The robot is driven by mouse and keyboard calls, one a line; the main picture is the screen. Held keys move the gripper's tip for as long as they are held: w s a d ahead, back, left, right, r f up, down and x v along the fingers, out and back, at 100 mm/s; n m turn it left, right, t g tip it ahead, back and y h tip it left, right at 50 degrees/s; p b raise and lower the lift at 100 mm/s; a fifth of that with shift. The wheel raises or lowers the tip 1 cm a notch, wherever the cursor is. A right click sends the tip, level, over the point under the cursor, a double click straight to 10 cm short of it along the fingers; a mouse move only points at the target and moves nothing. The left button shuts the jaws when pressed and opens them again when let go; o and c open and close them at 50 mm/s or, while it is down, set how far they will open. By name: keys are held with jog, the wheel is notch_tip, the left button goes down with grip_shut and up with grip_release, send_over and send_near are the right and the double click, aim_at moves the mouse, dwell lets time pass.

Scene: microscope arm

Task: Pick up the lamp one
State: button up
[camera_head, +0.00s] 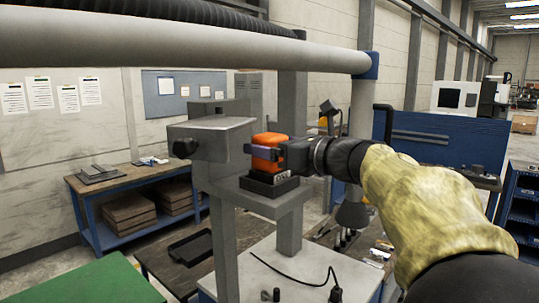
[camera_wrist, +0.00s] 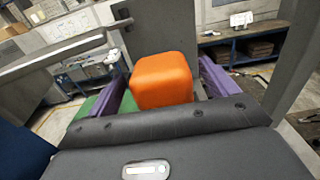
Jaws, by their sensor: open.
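An orange block-shaped object with rounded edges (camera_head: 270,139), which I take to be the lamp, sits on a black base (camera_head: 268,185) on a grey metal bracket. In the wrist view the orange object (camera_wrist: 161,82) stands between the two purple fingers of my open gripper (camera_wrist: 163,77). A gap shows on the left side; the right finger is close. Contact cannot be told. Its lower part is hidden behind my gripper body.
A grey post and clamp block (camera_head: 210,138) stand close left of the orange object. A thick grey horizontal tube (camera_head: 180,42) runs above. A white table (camera_head: 290,272) with a black cable lies below. A wooden workbench (camera_head: 130,182) stands behind left, a blue panel (camera_head: 440,145) right.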

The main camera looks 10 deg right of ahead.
aim_at(263, 133)
jog(key=shift+p+x, duration=0.5)
jog(key=shift+x, duration=0.7)
jog(key=shift+w+f, duration=0.1)
jog(key=shift+w, duration=0.25)
jog(key=c, duration=1.2)
jog(key=shift+r+b, duration=0.45)
jog(key=shift+r, duration=0.95)
jog(key=shift+s+d+r+b, duration=0.1)
jog(key=shift+s+r+b, duration=0.15)
jog(key=shift+r+b, duration=0.1)
jog(key=b+v, duration=0.6)
jog(key=v, duration=1.1)
jog(key=shift+s+d+r, duration=0.1)
jog(key=shift+s+d, duration=0.05)
jog(key=shift+s, duration=0.15)
